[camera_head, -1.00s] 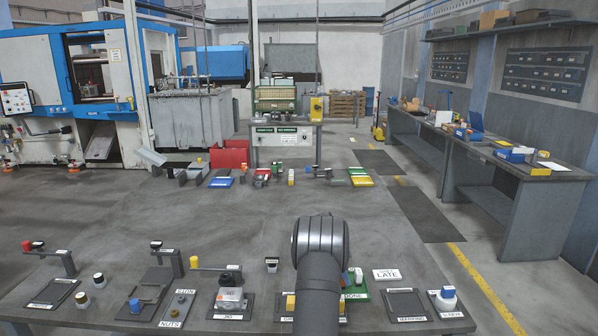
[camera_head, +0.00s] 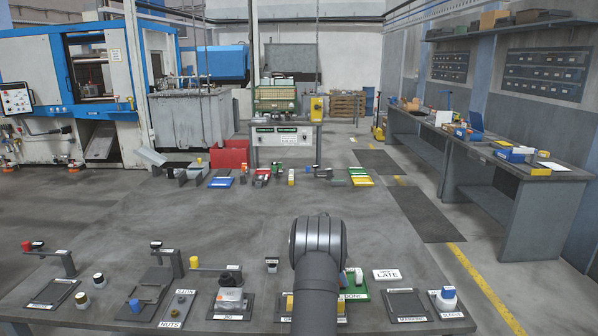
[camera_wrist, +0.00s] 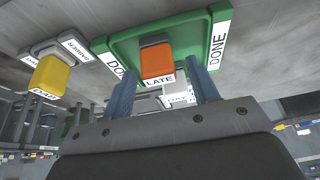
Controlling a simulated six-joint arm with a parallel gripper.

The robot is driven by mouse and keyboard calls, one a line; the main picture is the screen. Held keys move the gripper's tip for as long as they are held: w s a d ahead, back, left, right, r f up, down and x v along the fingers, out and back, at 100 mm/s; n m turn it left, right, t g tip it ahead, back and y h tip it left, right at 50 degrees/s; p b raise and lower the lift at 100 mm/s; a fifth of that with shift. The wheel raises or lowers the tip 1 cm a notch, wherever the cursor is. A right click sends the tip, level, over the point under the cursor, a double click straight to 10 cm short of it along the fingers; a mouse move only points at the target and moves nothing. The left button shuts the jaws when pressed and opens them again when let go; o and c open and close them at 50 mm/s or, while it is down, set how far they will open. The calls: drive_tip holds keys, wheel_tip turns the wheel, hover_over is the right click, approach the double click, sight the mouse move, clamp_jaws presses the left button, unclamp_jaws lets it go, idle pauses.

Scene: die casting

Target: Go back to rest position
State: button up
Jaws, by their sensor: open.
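In the wrist view my gripper (camera_wrist: 163,92) shows two blue fingers standing apart, open. A green tray (camera_wrist: 112,50) marked DONE lies beyond the fingertips. An orange block (camera_wrist: 157,60) with a LATE label shows on the tray, between the fingers as seen from the wrist; I cannot tell the gap between it and the fingers.
A yellow block (camera_wrist: 50,76) is left of the tray in the wrist view. In the head view the front table (camera_head: 120,270) bears a LATE card (camera_head: 387,274), a dark tray (camera_head: 405,305), a blue-and-white item (camera_head: 447,295) and several fixtures.

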drive_tip(key=v, duration=0.9)
drive_tip(key=x, duration=1.2)
drive_tip(key=shift+a, duration=0.1)
drive_tip(key=r, duration=0.5)
drive_tip(key=shift+s+d, duration=0.15)
drive_tip(key=shift+d, duration=0.05)
drive_tip(key=s+d+r, duration=0.7)
drive_tip(key=s+d, duration=0.1)
drive_tip(key=w+a+n+t+y, duration=0.15)
drive_tip(key=a+n, duration=0.25)
drive_tip(key=a, duration=0.7)
drive_tip(key=w+a+n+t, duration=0.2)
drive_tip(key=w+a+n, duration=0.15)
drive_tip(key=a, duration=0.75)
drive_tip(key=s+a+n+y, duration=0.1)
drive_tip(key=a+n, duration=0.4)
drive_tip(key=a, duration=0.7)
drive_tip(key=s+a+n+t+y, duration=0.1)
drive_tip(key=s+a+n, duration=0.3)
drive_tip(key=a, duration=0.8)
drive_tip(key=shift+s+n+y, duration=0.15)
drive_tip(key=shift+n+y, duration=0.4)
drive_tip(key=shift+n, duration=0.2)
drive_tip(key=shift+a, duration=0.1)
